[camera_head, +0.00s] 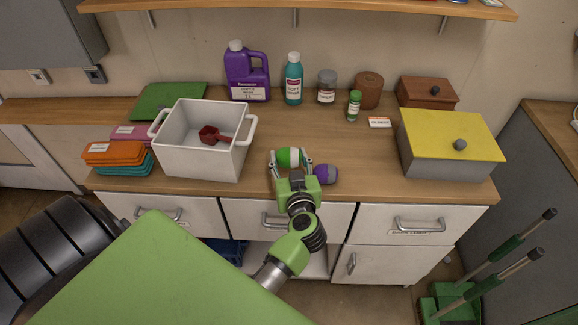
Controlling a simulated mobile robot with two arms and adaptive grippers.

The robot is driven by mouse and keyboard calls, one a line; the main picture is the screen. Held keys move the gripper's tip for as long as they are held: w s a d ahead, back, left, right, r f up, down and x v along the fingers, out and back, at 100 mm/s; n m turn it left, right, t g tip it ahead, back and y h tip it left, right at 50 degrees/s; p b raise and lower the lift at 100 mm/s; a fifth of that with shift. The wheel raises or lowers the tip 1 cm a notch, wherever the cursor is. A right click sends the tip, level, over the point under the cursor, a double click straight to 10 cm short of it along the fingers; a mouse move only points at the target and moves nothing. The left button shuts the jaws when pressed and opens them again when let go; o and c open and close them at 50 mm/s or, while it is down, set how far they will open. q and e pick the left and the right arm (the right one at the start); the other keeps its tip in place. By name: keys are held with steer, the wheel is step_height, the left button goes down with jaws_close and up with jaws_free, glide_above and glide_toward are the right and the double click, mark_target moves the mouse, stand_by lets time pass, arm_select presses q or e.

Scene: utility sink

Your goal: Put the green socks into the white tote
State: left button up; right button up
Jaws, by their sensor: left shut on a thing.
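The green socks (289,157), a rolled green bundle with a pale band, are at the counter's front middle. My left gripper (290,160) is shut on them, one finger on each side; its fingers partly hide them. I cannot tell whether the socks touch the counter. The white tote (188,164), an open box with two side handles, stands to the left of the gripper, with a clear gap between. A red scoop (212,135) lies inside it. My right gripper is not in view.
A purple rolled bundle (326,174) lies just right of my left gripper. Folded cloths (115,153) lie left of the tote. Purple jug (246,73), teal bottle (293,80) and jars line the back. A yellow-lidded grey box (447,140) stands right. The counter's middle is clear.

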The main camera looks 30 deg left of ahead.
mark_target(289, 151)
arm_select(q)
step_height(289, 151, up, 4)
steer(key=shift+r, duration=0.1)
steer(key=shift+d+r, duration=0.1)
steer(key=s+d+r+n+g+y, duration=0.2)
steer(key=s+d+r, duration=0.8)
steer(key=s+d, duration=0.3)
steer(key=w+a+f, duration=0.3)
steer(key=w+a, duration=0.1)
steer(key=w+a+f+m+t+h, duration=0.1)
steer(key=w+a+f, duration=0.3)
steer(key=a, duration=0.1)
steer(key=w+a+f+m+t, duration=0.1)
steer(key=w+a+f, duration=0.2)
steer(key=w+a, duration=0.1)
steer(key=shift+w+a+f+h, duration=0.15)
steer(key=shift+w+h, duration=0.25)
steer(key=shift+w, duration=0.1)
